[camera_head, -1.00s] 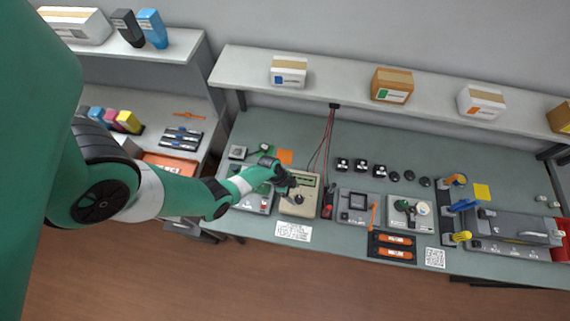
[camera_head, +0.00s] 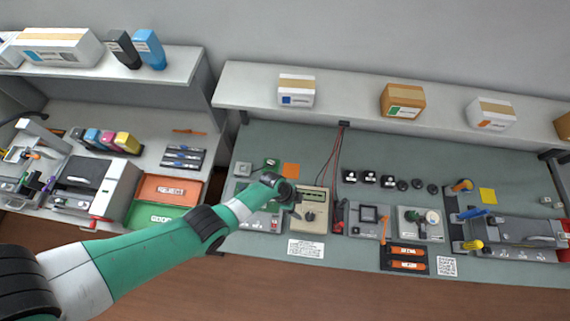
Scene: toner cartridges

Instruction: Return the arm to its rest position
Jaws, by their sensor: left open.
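My left arm, green with white and black bands, comes in from the lower left in the head view and reaches to the workbench. My left gripper (camera_head: 296,199) is small and dark at the arm's end, open, above the left edge of a beige meter (camera_head: 312,222) on the bench. I see nothing held in it. The arm hides part of a grey device (camera_head: 268,222) left of the meter. My right gripper is not in view.
The workbench (camera_head: 340,250) carries a row of black blocks (camera_head: 367,178), orange-barred holders (camera_head: 404,258) and a grey machine (camera_head: 515,232). A shelf with boxes (camera_head: 403,101) runs behind. A left table holds toner cartridges (camera_head: 108,140), a printer-like machine (camera_head: 95,187) and orange and green trays (camera_head: 168,191).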

